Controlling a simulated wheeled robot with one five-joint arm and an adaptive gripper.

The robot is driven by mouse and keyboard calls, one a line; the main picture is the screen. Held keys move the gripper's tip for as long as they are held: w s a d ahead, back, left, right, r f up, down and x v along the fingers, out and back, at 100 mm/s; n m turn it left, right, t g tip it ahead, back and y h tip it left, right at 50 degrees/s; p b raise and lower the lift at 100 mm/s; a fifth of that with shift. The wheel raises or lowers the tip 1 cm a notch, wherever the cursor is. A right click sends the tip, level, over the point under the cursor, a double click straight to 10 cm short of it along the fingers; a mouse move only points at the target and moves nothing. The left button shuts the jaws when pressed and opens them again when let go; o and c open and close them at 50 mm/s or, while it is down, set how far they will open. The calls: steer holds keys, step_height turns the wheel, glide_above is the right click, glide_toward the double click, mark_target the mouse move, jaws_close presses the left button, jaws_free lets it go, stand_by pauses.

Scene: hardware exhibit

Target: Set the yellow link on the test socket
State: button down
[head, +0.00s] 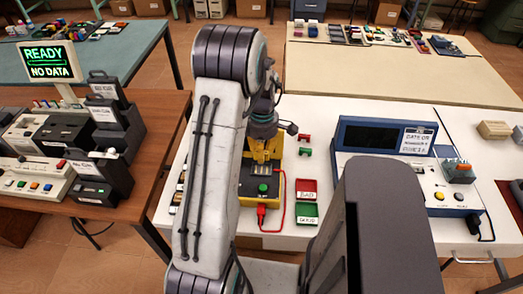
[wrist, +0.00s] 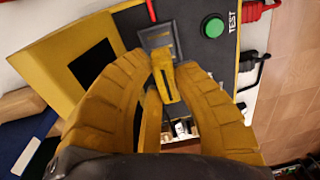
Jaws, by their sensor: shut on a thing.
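My gripper (wrist: 165,72) has its yellow fingers closed around a small yellow link (wrist: 167,88), seen between the fingertips in the wrist view. The link's far end overlaps the grey test socket (wrist: 156,38) in the picture; I cannot tell whether it is seated or just above it. The socket is on the dark top of a yellow-sided tester with a green TEST button (wrist: 212,27). In the head view my gripper (head: 263,152) is low over the back of the tester (head: 250,205), and the link there is not clear against the yellow fingers.
Right of the tester are a red BAD tray (head: 308,184), a green GOOD tray (head: 307,221) and small red (head: 304,138) and green (head: 305,151) pieces. A red lead (head: 283,205) loops beside it. A blue console (head: 390,165) stands farther right.

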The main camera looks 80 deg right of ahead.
mark_target(262, 169)
steer(key=shift+f+b, duration=1.35)
steer(key=shift+f, duration=0.9)
steer(key=shift+f+b, duration=0.6)
steer(key=shift+b, duration=0.05)
steer(key=c, duration=1.4)
jaws_free()
steer(key=shift+r, duration=0.15)
step_height(262, 169, up, 11)
steer(key=p, duration=0.8)
steer(key=shift+d, duration=0.25)
